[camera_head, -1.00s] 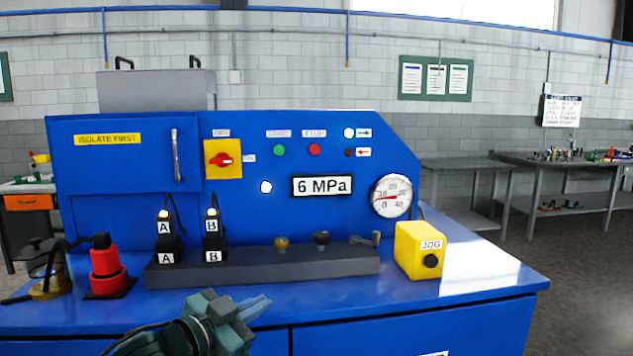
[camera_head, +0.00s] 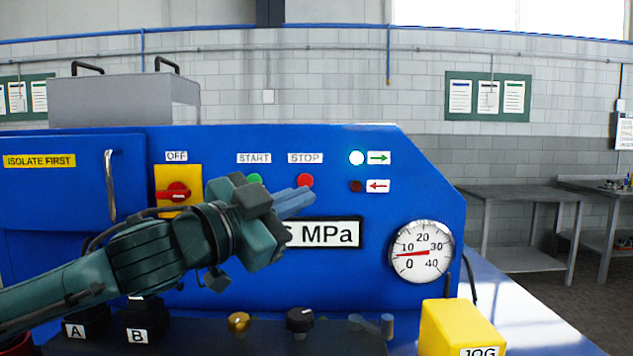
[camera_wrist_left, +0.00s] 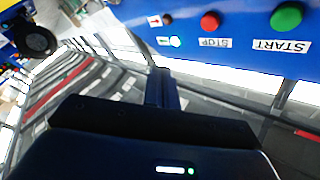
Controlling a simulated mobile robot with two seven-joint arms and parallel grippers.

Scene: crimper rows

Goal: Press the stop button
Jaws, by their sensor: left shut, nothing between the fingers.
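The red stop button (camera_head: 305,180) is on the blue panel under the STOP label, right of the green start button (camera_head: 254,180), which is partly covered by my gripper. My left gripper (camera_head: 304,200) is shut and empty, its fingertips just below the stop button in the head view. I cannot tell from the head view how far the tips are from the panel. In the left wrist view the picture is upside down; the stop button (camera_wrist_left: 210,21) shows above and right of the fingers (camera_wrist_left: 162,88), apart from them. My right gripper is not in view.
A red-and-yellow rotary switch (camera_head: 178,192) is left of my gripper. A lit white-green lamp (camera_head: 356,158) and a dark red lamp (camera_head: 356,186) are to the right. The pressure gauge (camera_head: 420,252), the yellow JOG box (camera_head: 455,328) and several levers are lower down.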

